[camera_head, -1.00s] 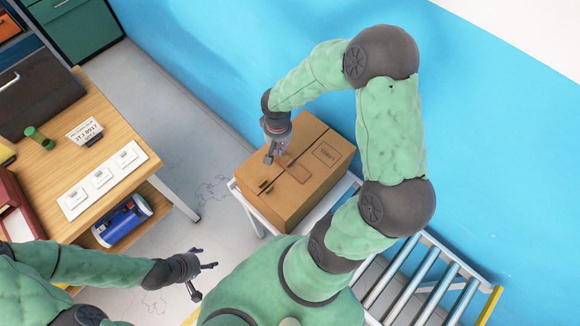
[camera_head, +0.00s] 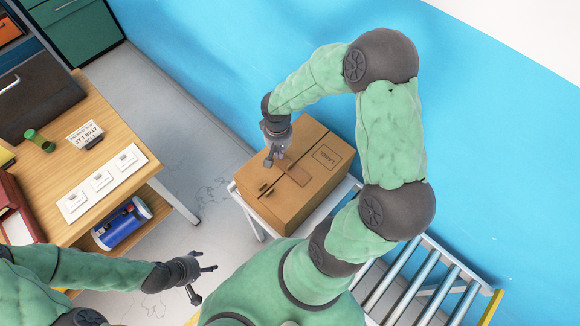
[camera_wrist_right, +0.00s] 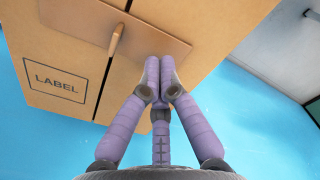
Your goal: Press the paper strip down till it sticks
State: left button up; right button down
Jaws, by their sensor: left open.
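The paper strip (camera_head: 294,175) is a flat brown rectangle across the seam on top of the cardboard box (camera_head: 312,200). In the right wrist view the strip (camera_wrist_right: 75,22) lies beside the printed LABEL square. A small tan peg-like piece (camera_wrist_right: 116,40) stands up from it. My right gripper (camera_head: 270,162) points down at the box top near the strip's end. In its wrist view, its purple fingers (camera_wrist_right: 160,64) are together with nothing seen between them, their tips overlapping the strip's edge. Contact cannot be told. My left gripper (camera_head: 206,283) is open and empty, away from the box.
A wooden table (camera_head: 110,100) at the left holds a sign, a green roll and a white panel. A blue cylinder (camera_head: 122,224) is on the shelf below. Grey floor lies between them.

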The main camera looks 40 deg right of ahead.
jog(key=shift+f+b, duration=1)
jog(key=shift+f, duration=0.1)
dwell(0.6)
jog(key=shift+r, duration=0.1)
dwell(0.4)
jog(key=shift+r+p, duration=2.2)
jog(key=shift+r, duration=0.8)
jog(key=shift+f, duration=0.1)
